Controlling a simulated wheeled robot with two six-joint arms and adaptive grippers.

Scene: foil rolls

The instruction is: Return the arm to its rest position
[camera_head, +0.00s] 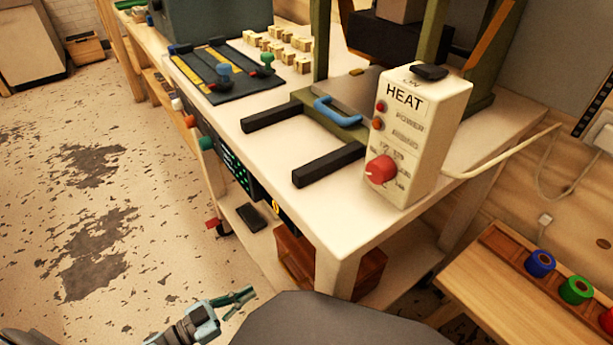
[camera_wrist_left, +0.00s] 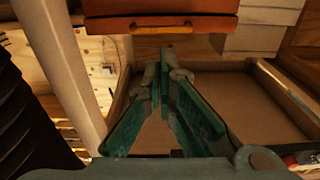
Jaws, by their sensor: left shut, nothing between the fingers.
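My left gripper (camera_head: 240,298) shows at the bottom of the head view, low in front of the white workbench. It is shut and empty, and it touches nothing that I can see. In the left wrist view its green fingers (camera_wrist_left: 163,75) come together at the tips, with an orange-brown drawer box (camera_wrist_left: 160,22) beyond them. My right gripper is not in either view.
The white workbench (camera_head: 262,185) carries a HEAT control box (camera_head: 413,150), a press and a black mat (camera_head: 240,88). A wooden rack with coloured foil rolls (camera_head: 540,263) is at the right. The floor (camera_head: 75,190) at the left is clear.

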